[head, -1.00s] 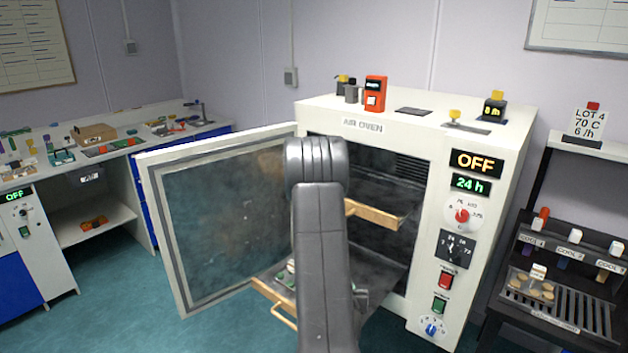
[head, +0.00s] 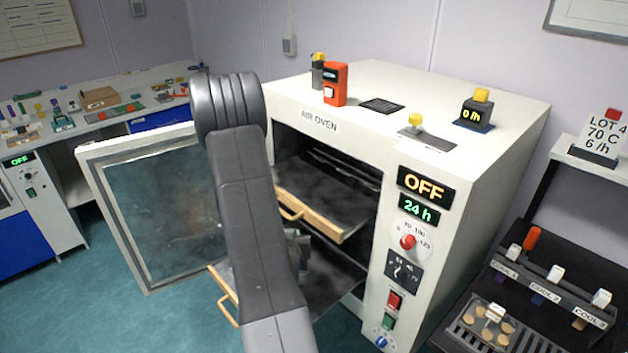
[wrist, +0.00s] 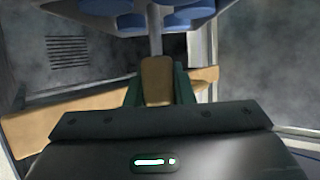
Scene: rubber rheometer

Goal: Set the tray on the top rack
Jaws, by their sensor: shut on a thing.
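My gripper (wrist: 157,88) is shut on the tan grip of a tray (wrist: 130,8) in the wrist view. The air oven (head: 320,118) stands open. Its top rack (head: 335,192) is a dark shelf with a wooden front and handle, and the visible part looks empty. A wooden rack front (wrist: 60,120) also crosses the wrist view behind the grip; which rack it is, I cannot tell.
The oven door (head: 160,215) is swung open to the left. A lower rack (head: 225,296) sticks out below, partly behind my arm. The oven panel reads OFF and 24 h. A cooling stand (head: 545,290) is at the right, a cluttered bench (head: 120,115) at the back left.

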